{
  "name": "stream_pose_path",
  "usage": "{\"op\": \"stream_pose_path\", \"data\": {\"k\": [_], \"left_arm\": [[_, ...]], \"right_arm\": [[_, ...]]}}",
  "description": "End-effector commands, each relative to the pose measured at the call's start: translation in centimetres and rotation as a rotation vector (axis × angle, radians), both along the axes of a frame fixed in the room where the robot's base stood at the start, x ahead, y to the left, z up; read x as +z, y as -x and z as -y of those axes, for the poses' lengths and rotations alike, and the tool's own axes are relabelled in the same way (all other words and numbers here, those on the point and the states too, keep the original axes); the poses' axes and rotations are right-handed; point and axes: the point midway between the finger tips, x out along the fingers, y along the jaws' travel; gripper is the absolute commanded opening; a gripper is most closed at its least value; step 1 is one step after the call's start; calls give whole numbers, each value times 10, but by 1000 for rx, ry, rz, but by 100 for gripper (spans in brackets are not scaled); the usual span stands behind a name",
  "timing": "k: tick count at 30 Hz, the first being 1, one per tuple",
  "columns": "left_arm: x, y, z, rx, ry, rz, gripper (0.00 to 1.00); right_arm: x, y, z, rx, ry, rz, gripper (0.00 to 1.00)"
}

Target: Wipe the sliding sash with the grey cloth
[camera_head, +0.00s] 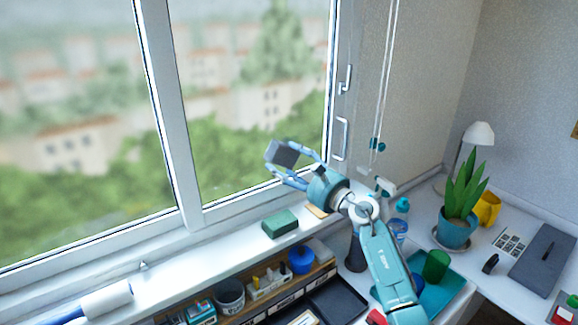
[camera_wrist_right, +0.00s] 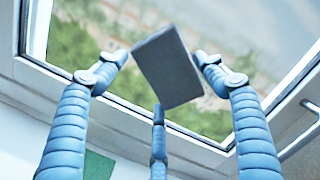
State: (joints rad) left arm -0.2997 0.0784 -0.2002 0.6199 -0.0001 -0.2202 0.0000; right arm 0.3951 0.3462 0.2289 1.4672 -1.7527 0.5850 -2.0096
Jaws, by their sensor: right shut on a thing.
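The grey cloth (camera_head: 283,153) is a dark grey folded pad held in front of the right window pane. My right gripper (camera_head: 287,160) is shut on it, with its blue fingers around the pad. In the right wrist view the cloth (camera_wrist_right: 167,66) sits tilted between the fingertips, with the glass behind it. I cannot tell whether it touches the glass. The sliding sash (camera_head: 172,100) has a white frame and a pane showing blurred trees and houses. Its lower frame also shows in the right wrist view (camera_wrist_right: 120,123).
A green block (camera_head: 280,223) lies on the white sill below. A white roller (camera_head: 107,299) lies at the left of the sill. A window handle (camera_head: 340,138) is right of the gripper. A potted plant (camera_head: 456,234) and lamp (camera_head: 479,135) stand on the right desk.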

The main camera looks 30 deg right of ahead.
Motion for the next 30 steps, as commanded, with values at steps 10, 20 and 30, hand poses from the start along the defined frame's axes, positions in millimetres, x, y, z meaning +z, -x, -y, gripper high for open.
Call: {"op": "stream_pose_path", "data": {"k": [10,20,30], "left_arm": [[0,0,0,0,0,0,78],[-4,0,-1,0,-1,-1,78],[-9,0,-2,0,-2,-1,78]], "right_arm": [[0,0,0,0,-1,1,46],[0,-6,-1,0,-1,1,46],[0,-13,-2,0,0,1,46]]}}
